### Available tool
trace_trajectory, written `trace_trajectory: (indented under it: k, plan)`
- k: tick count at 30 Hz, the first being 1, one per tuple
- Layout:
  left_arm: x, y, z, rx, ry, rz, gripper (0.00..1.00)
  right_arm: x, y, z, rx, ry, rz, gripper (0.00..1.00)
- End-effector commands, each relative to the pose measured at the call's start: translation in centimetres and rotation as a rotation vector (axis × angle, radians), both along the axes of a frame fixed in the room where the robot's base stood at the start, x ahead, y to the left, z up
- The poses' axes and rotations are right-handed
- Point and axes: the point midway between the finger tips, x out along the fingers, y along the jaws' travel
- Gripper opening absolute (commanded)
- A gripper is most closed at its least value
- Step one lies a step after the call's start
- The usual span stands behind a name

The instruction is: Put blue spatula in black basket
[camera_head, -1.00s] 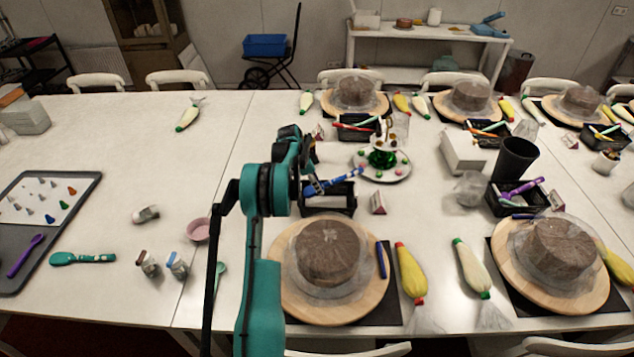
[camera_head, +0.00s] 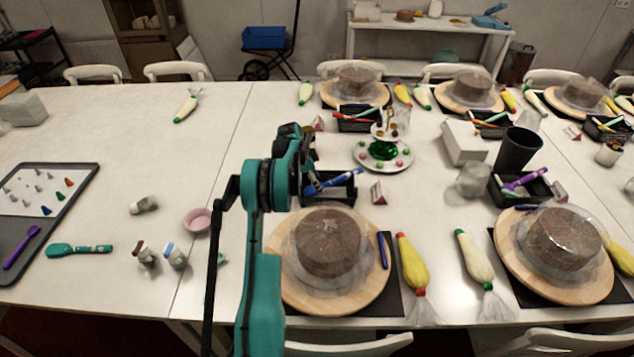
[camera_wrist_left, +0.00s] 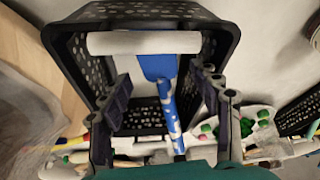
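The blue spatula (camera_head: 335,182) is in the near black basket (camera_head: 342,198), just behind the nearest cake at the middle. In the left wrist view, its blue head (camera_wrist_left: 158,66) is inside the basket (camera_wrist_left: 62,42), and its patterned blue-and-white handle leans out across the near rim. My left gripper (camera_head: 308,172) is at the basket's left side in the head view. In the left wrist view, its fingers (camera_wrist_left: 170,105) are spread wide, one on each side of the spatula, with gaps between. My right gripper is not in view.
A white roll (camera_wrist_left: 140,42) lies across the basket top. A cake (camera_head: 328,240) on a wooden turntable (camera_head: 290,290) stands in front. A tiered stand (camera_head: 384,152) is behind, and a small card (camera_head: 378,192) is right of the basket. The table left of my arm has free room.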

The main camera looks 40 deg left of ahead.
Motion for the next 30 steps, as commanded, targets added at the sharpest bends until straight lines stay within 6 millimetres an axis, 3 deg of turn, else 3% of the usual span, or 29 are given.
trace_trajectory:
  k: [8, 21, 30]
  plan:
    - [-0.5, 0.3, 1.5, 0.0, 0.0, 0.001, 0.63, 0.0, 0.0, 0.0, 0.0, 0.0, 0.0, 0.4]
    - [-3.0, 2.2, 9.7, 0.0, 0.0, 0.001, 0.63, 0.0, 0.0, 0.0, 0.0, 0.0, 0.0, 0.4]
    - [-3.5, 2.5, 11.2, 0.0, 0.0, 0.0, 0.63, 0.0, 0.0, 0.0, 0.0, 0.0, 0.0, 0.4]
